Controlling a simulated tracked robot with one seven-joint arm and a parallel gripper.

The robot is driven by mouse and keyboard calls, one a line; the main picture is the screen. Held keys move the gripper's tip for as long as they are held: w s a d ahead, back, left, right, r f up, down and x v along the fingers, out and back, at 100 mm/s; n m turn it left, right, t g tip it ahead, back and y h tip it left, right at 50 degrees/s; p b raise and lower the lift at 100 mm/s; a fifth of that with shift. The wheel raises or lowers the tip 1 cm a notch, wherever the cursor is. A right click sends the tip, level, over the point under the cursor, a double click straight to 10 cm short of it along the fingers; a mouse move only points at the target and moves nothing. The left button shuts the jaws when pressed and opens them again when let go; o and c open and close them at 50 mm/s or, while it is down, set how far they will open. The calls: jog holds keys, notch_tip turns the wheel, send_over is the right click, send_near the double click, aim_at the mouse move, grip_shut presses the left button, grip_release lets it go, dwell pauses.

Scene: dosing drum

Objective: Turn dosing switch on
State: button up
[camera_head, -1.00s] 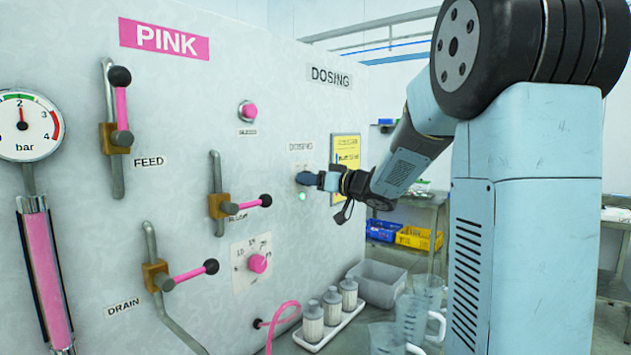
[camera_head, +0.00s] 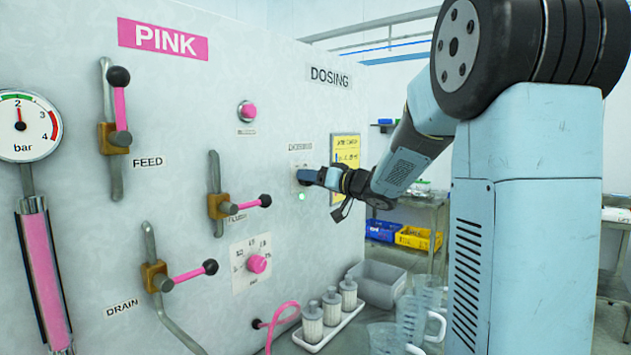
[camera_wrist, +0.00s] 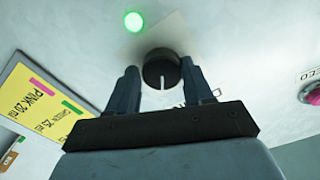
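The dosing switch is a black round knob (camera_wrist: 162,70) with a white pointer line, on the pale panel. In the wrist view the line points down, towards a partly hidden label. My gripper (camera_wrist: 162,82) has one blue-grey finger on each side of the knob, with almost no gap, and seems closed on it. In the head view my gripper (camera_head: 312,177) is at the panel below the small dosing label (camera_head: 300,147) and hides the knob. A round lamp (camera_wrist: 133,21) beside the knob glows green; it also shows in the head view (camera_head: 302,197).
A yellow notice (camera_head: 345,151) hangs just right of my gripper. White bottles (camera_head: 331,306) and jugs are below.

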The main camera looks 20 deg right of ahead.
jog(key=o, duration=0.3)
jog(key=shift+a+f, duration=0.1)
jog(key=v, duration=1.4)
jog(key=shift+w, duration=0.1)
jog(key=s+d+f+m+g+h, duration=0.1)
jog(key=s+d+f+m+h, duration=0.15)
jog(key=s+m+h, duration=0.6)
jog(key=s+a+f+n+g, duration=0.2)
jog(key=s+a+f, duration=0.1)
jog(key=s, duration=0.3)
jog(key=s+a+f+n+g+h, duration=0.1)
jog(key=s+a+f+g, duration=0.2)
jog(key=s, duration=0.3)
jog(key=s+a+f+n+g+h, duration=0.1)
jog(key=s+a+f+n+g, duration=0.1)
jog(key=s, duration=0.4)
jog(key=shift+a+f+n+g, duration=0.35)
jog(key=shift+a+f+g, duration=0.25)
jog(key=shift+f, duration=0.4)
